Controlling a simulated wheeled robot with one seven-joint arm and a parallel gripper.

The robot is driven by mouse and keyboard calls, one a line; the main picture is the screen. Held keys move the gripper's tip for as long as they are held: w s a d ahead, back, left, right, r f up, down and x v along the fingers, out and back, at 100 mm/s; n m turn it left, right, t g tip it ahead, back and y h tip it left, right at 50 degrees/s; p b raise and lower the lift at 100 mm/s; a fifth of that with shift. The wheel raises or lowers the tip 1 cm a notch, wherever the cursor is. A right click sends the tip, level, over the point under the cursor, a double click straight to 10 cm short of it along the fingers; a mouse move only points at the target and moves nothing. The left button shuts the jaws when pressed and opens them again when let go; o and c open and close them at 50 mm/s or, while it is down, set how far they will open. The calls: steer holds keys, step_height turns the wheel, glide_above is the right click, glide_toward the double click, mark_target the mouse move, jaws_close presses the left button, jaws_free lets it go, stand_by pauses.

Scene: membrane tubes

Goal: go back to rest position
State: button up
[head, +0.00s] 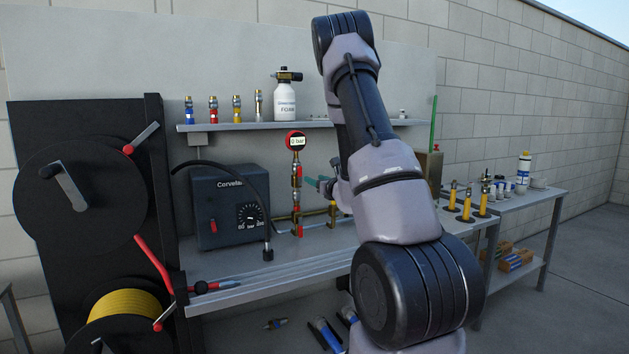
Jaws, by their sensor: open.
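My gripper (320,176) shows partly at the middle of the view, with teal fingers just right of the gauge column. It is open, and I see nothing held between the fingers. Most of the gripper's body is hidden behind my own arm, which reaches up and across the centre right. The red pressure gauge (296,141) reads "0 bar" on top of its brass and red fittings. The fingers look close to these fittings in the picture, but I cannot tell whether they touch.
A dark Corvema box (232,205) with a dial stands on the workbench (250,285). A shelf (240,127) above holds several nozzles and a white foam bottle (284,101). Hose reels (80,200) stand at left. A side table (530,195) at right holds yellow-handled tools and bottles.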

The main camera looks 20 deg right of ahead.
steer(key=s+a+r+n+g+y, duration=0.35)
steer(key=a+r+n+y, duration=0.2)
steer(key=a, duration=0.35)
steer(key=s+a+r+n+g+y, duration=0.2)
steer(key=s+a+r+n+y, duration=0.35)
steer(key=a, duration=0.45)
steer(key=s+a+r+n+g, duration=0.2)
steer(key=s+a+n+g, duration=0.15)
steer(key=s+n, duration=0.2)
steer(key=s+a+r+n+g, duration=0.1)
steer(key=s+a+n+g, duration=0.1)
steer(key=s+a+n, duration=0.35)
steer(key=s+d+n+h, duration=0.4)
steer(key=s, duration=0.4)
steer(key=s+d+n+h, duration=0.5)
steer(key=s, duration=0.3)
steer(key=shift+s+r+h, duration=0.3)
